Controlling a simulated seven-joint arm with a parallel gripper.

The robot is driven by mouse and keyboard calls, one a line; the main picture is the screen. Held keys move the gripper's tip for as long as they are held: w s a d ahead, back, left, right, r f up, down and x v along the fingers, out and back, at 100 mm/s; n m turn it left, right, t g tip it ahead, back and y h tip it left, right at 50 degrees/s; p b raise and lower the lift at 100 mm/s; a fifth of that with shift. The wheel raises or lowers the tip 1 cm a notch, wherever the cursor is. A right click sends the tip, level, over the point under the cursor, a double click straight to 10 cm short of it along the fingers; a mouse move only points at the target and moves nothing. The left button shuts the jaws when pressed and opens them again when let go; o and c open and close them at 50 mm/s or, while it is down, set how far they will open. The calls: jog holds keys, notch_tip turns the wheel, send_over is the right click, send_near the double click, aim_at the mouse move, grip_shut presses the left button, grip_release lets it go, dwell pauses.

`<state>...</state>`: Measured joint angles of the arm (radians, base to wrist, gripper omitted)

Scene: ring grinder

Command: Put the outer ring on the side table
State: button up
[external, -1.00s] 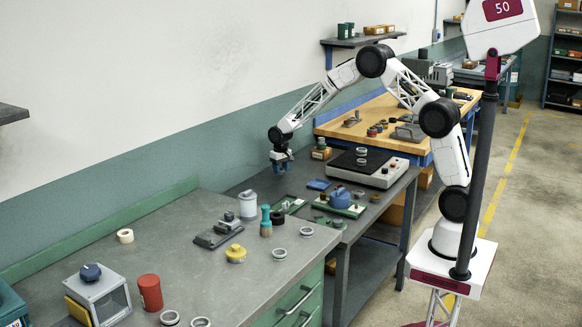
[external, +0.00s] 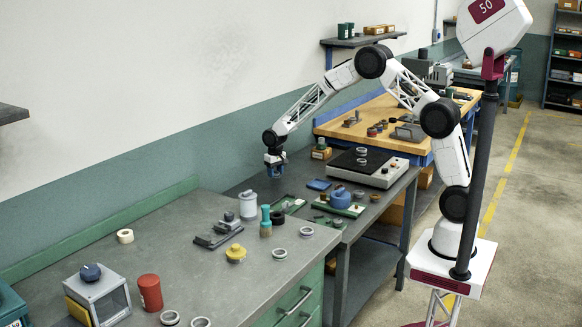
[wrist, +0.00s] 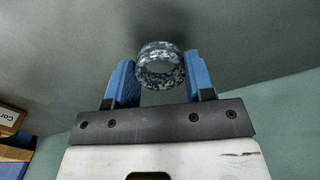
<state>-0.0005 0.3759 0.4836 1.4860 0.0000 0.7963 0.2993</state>
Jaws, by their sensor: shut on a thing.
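My gripper (external: 274,166) is over the far left part of the lower dark grey table (external: 398,185), near the wall. In the wrist view its two blue fingers (wrist: 160,66) are shut on a mottled dark steel ring (wrist: 160,79), one finger on each side. The ring is tilted in that view, with its opening showing. In the external view the held ring is too small to make out. I cannot tell for sure which surface is the side table.
A grey machine with a black top (external: 367,166) and a blue pot (external: 340,198) stand on the lower table. A white canister (external: 248,205) stands on the near workbench (external: 210,280) with several loose rings. A wooden bench (external: 390,110) lies beyond.

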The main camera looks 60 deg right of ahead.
jog(key=s+a+r+n, duration=0.1)
jog(key=s+a+r, duration=0.15)
jog(key=s, duration=0.45)
jog(key=s+a+r, duration=0.1)
jog(key=s+r, duration=0.3)
jog(key=s, duration=0.3)
notch_tip(320, 180, up, 2)
jog(key=n, duration=0.1)
send_over(316, 195)
jog(key=shift+a+r, duration=0.15)
jog(key=shift+r, duration=0.05)
jog(key=shift+f, duration=0.1)
jog(key=shift+f, duration=3.05)
jog(key=shift+f, duration=1.9)
jog(key=shift+f, duration=0.1)
